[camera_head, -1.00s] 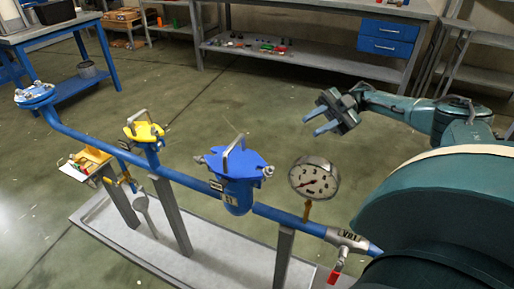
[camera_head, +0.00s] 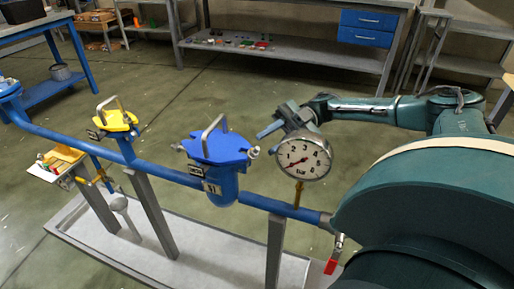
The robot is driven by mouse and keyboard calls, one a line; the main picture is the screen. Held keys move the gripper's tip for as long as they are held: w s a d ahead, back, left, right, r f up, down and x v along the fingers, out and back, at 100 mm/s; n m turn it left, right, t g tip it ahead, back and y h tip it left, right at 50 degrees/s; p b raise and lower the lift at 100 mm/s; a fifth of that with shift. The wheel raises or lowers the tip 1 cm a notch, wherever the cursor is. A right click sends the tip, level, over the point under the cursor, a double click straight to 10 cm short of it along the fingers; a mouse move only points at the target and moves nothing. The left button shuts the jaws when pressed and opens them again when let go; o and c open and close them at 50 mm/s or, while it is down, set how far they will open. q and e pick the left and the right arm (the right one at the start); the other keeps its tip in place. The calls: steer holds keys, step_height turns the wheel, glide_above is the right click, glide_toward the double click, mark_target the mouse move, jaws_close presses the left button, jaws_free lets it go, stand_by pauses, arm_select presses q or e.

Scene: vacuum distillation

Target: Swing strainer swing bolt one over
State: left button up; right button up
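A blue lidded vessel, which looks like the strainer (camera_head: 221,184), sits in the blue pipe line at mid-picture. Its lid (camera_head: 218,148) carries an upright grey handle. One metal swing bolt (camera_head: 253,152) shows at the lid's right edge and another (camera_head: 178,147) at its left edge. I cannot tell which is number one. My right gripper (camera_head: 270,130) is behind and to the right of the lid, fingers pointing left, apart from the bolts. It looks open and empty; the pressure gauge partly hides it. My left gripper is out of view.
The pressure gauge (camera_head: 303,158) stands on the pipe right of the strainer, close to my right gripper. A smaller yellow-lidded fitting (camera_head: 116,121) stands to the left. A red-handled valve (camera_head: 334,258) is at lower right. A grey tray (camera_head: 190,262) lies below; open floor lies behind.

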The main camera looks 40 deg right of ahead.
mark_target(257, 149)
steer(key=shift+a, duration=2.4)
jaws_close()
